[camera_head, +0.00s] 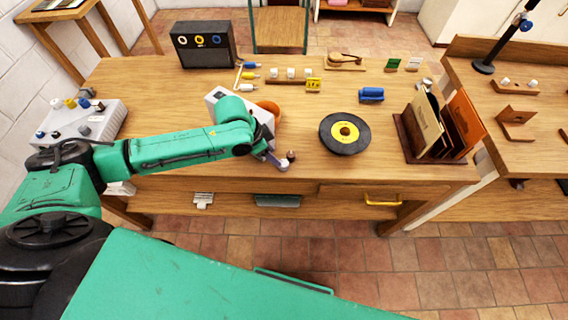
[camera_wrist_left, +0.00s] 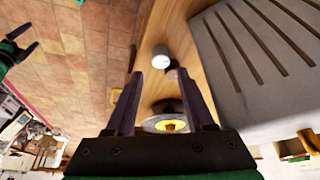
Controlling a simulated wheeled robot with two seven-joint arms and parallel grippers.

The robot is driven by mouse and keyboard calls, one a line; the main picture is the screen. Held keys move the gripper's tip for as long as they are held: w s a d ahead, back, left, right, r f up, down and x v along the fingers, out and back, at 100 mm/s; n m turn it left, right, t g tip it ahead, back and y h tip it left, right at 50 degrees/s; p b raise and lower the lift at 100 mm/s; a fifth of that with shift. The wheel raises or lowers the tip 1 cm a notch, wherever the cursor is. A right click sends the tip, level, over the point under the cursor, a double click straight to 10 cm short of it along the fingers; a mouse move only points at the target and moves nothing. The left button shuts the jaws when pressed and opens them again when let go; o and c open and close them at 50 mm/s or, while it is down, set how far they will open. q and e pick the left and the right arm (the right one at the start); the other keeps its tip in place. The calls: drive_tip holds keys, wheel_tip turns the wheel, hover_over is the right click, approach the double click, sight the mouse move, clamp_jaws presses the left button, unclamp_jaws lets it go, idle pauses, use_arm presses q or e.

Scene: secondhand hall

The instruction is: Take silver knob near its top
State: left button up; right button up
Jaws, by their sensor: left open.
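The silver knob (camera_wrist_left: 160,57) is a short, pale grey cylinder at the table's front edge. It lies beyond my left fingertips in the left wrist view, between their lines and not touched. In the head view my left gripper (camera_head: 274,160) reaches down to the front edge, and the silver knob (camera_head: 283,166) shows partly beside its fingers. The left gripper (camera_wrist_left: 153,84) is open and empty.
A light grey slotted box (camera_wrist_left: 262,60) stands close to the knobs. An orange bowl (camera_head: 268,108) is behind the gripper. A black disc with a yellow centre (camera_head: 332,145) lies to the right. A drawer with a yellow handle (camera_head: 383,201) is below the tabletop.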

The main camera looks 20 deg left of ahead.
sight(284, 165)
use_arm(q)
drive_tip(key=x, duration=0.7)
drive_tip(key=shift+w+d+f, duration=0.15)
drive_tip(key=shift+f, duration=0.2)
clamp_jaws()
